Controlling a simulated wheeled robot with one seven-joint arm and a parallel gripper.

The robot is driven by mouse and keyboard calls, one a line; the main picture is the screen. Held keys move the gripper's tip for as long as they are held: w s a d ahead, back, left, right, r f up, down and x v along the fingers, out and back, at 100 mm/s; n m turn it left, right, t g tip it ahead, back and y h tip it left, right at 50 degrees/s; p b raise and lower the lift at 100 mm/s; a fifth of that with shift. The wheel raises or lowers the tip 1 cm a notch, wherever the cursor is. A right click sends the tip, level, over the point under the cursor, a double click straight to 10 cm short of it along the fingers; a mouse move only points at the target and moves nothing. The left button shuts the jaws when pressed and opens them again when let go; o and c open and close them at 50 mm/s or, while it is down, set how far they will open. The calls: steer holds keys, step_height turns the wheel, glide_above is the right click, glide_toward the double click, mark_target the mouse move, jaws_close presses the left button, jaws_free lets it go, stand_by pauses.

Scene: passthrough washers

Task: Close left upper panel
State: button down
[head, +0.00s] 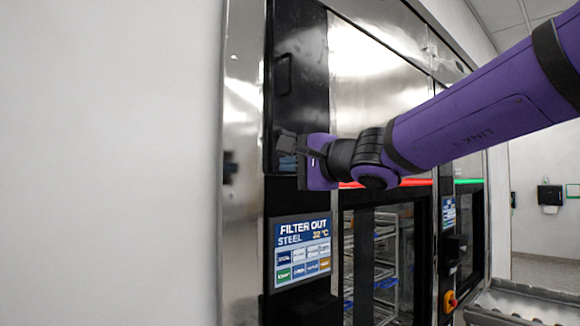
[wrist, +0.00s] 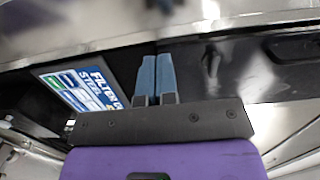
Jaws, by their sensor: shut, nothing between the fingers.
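The left upper panel (head: 297,95) is a black and steel front with a dark handle, above the left washer's display. It looks about flush with its frame in the head view; I cannot tell if a small gap remains. My gripper (head: 284,150) is at the panel's lower left part, just above the display. In the wrist view my gripper's blue fingers (wrist: 155,78) are together and empty, pointing at a dark surface. Whether they touch it is unclear. My wrist and arm hide the panel's lower right part.
The display (head: 302,251) reads "FILTER OUT" and also shows in the wrist view (wrist: 82,88). Below are a glass door with wire racks (head: 385,255) and a red light strip (head: 405,183). A second washer and a roller conveyor (head: 525,305) stand at right. A blank wall is at left.

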steer(key=s, duration=0.5)
glide_toward(284, 133)
steer(key=x, duration=0.7)
steer(key=shift+w+a, duration=0.15)
steer(key=shift+a, duration=0.05)
stand_by(0.3)
steer(key=shift+w+a, duration=0.5)
steer(key=shift+a, duration=0.35)
steer(key=shift+s+r, duration=0.1)
steer(key=shift+r, duration=0.1)
steer(key=shift+d, duration=0.1)
